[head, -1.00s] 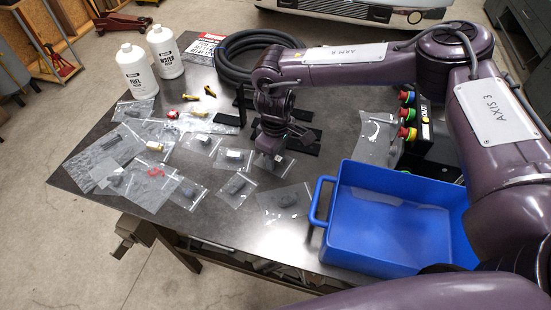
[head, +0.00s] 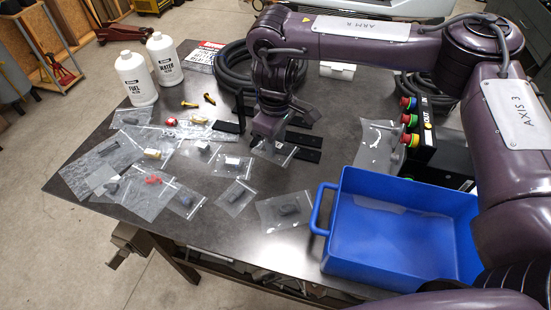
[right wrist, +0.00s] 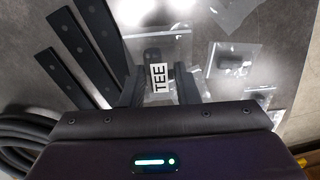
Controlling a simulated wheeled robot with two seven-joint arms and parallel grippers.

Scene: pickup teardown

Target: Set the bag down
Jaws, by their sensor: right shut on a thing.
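My right gripper (head: 266,132) is shut on a small clear zip bag (head: 274,151). In the right wrist view the bag (right wrist: 172,47) lies between the fingers (right wrist: 158,92), with a white label reading "TEE" and a dark part inside. The bag is close over the dark table (head: 262,240), beside the flat black bars (head: 305,139). I cannot tell whether it touches the table. My left gripper is not in view.
Several other bagged parts (head: 285,208) lie on the left and front of the table. A blue bin (head: 340,222) stands at the right front. Two white bottles (head: 135,78) and a coiled black hose (head: 232,68) are at the back. A button box (head: 435,145) stands right.

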